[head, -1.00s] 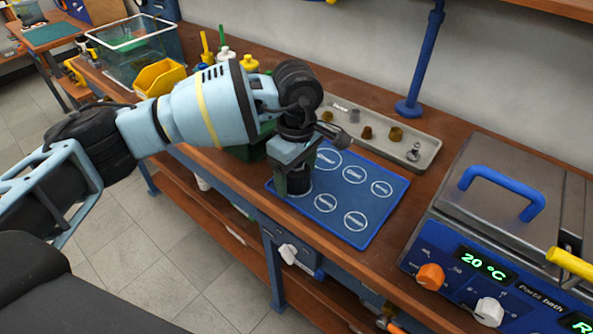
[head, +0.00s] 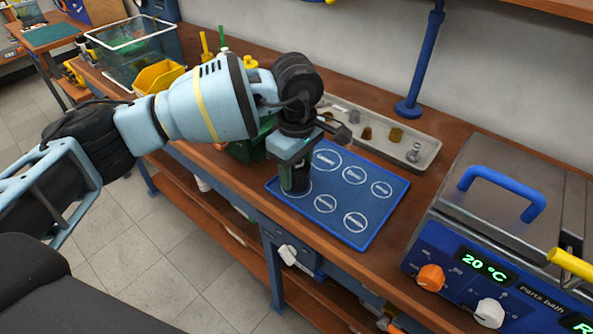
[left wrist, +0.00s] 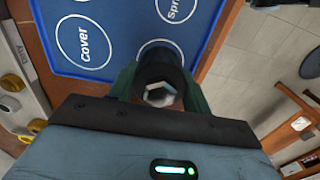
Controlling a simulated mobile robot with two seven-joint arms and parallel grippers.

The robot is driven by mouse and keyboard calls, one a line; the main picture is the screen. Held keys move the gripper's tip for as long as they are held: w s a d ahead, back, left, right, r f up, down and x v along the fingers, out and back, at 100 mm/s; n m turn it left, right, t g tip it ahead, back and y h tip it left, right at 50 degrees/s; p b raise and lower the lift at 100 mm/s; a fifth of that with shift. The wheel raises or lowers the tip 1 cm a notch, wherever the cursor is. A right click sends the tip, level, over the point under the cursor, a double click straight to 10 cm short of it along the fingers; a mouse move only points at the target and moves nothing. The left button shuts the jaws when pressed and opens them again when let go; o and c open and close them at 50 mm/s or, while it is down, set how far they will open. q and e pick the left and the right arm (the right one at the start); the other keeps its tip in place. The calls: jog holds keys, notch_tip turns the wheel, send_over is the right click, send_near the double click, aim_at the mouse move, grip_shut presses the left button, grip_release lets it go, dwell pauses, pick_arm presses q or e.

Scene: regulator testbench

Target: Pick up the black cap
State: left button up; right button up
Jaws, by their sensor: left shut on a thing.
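My left gripper (head: 295,186) points down over the front left corner of the blue mat (head: 334,186). It is shut on the black cap (left wrist: 160,72), a dark round piece with a pale hexagonal centre, seen between the green fingers in the left wrist view. In the head view the fingers mostly hide the cap. It is over or near a printed circle at the mat's edge; I cannot tell whether it still touches the mat. My right gripper is not in view.
A grey tray (head: 432,150) with several small brass and metal parts lies behind the mat. The parts bath (head: 470,245) stands at the right. A yellow bin (head: 160,76), a glass tank (head: 140,45) and bottles stand at the left. Other mat circles are empty.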

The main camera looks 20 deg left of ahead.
pick_arm(q)
notch_tip(320, 180, up, 2)
jog(key=shift+r, duration=0.2)
jog(key=s+d, duration=0.2)
jog(key=s, duration=0.5)
jog(key=s+d+r+b, duration=0.1)
jog(key=s+d, duration=0.2)
jog(key=s, duration=0.5)
jog(key=shift+r, duration=0.25)
jog(key=shift+w+a+f+m, duration=0.6)
jog(key=shift+w+a+m, duration=0.45)
jog(key=shift+a+m, duration=1.05)
jog(key=shift+w+a+f+m, duration=0.85)
jog(key=shift+a+m, duration=0.7)
jog(key=shift+m, duration=1)
jog(key=shift+w+a+f+m, duration=0.4)
jog(key=shift+w+a+m, duration=0.8)
jog(key=shift+a+m, duration=0.9)
jog(key=shift+d+m, duration=0.2)
jog(key=shift+m, duration=0.05)
